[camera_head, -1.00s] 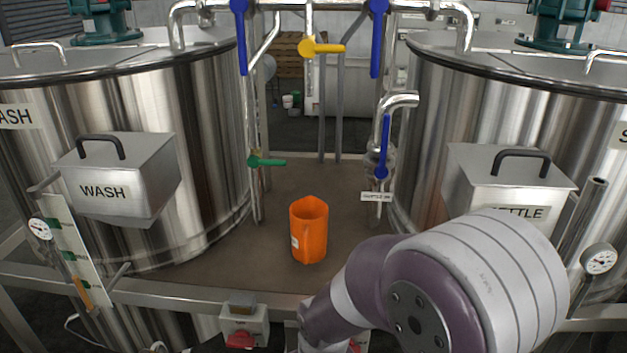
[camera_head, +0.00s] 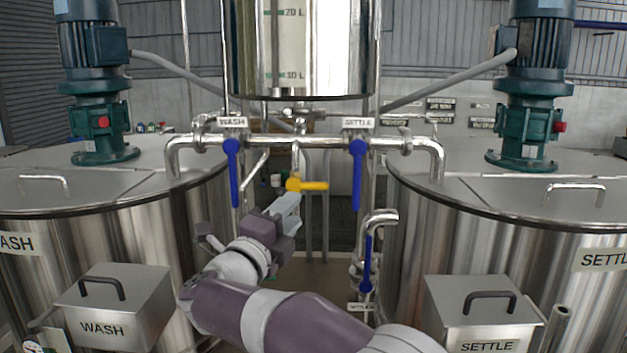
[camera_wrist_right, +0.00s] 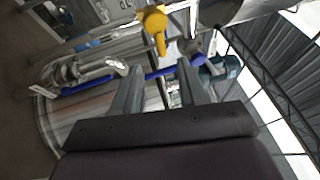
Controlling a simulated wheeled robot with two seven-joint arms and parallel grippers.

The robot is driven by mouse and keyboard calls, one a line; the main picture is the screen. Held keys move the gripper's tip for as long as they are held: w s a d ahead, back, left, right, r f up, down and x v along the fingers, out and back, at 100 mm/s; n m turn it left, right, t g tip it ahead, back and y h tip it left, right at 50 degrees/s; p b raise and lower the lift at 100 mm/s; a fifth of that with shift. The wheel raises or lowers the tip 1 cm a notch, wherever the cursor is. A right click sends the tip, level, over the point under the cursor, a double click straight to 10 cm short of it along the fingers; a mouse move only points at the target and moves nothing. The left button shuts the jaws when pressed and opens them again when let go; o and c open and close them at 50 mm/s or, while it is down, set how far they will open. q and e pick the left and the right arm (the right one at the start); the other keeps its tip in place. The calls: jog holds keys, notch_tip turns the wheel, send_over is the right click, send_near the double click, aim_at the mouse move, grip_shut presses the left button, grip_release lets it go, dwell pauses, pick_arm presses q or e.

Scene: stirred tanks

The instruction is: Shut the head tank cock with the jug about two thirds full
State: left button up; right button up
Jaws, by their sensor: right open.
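The yellow cock handle (camera_head: 306,185) sticks out horizontally to the right on the pipe below the head tank (camera_head: 300,50). The orange jug is not visible now, so its level cannot be read. My right gripper (camera_head: 290,203) is just below the yellow handle in the head view, open and apparently empty. In the right wrist view, its two fingers (camera_wrist_right: 160,84) are spread, with the yellow handle (camera_wrist_right: 155,27) ahead of them and apart. My left gripper is not in view.
Two blue levers hang down beside the WASH (camera_head: 232,165) and SETTLE (camera_head: 357,170) labels, flanking the yellow handle. A lower blue lever (camera_head: 367,262) is to the right. Large steel tanks stand at left (camera_head: 120,200) and right (camera_head: 500,220). Pipes run between them.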

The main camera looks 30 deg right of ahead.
aim_at(312, 188)
jog(key=p+x, duration=0.4)
jog(key=x, duration=0.6)
jog(key=shift+w+r+p, duration=0.15)
jog(key=shift+p, duration=0.15)
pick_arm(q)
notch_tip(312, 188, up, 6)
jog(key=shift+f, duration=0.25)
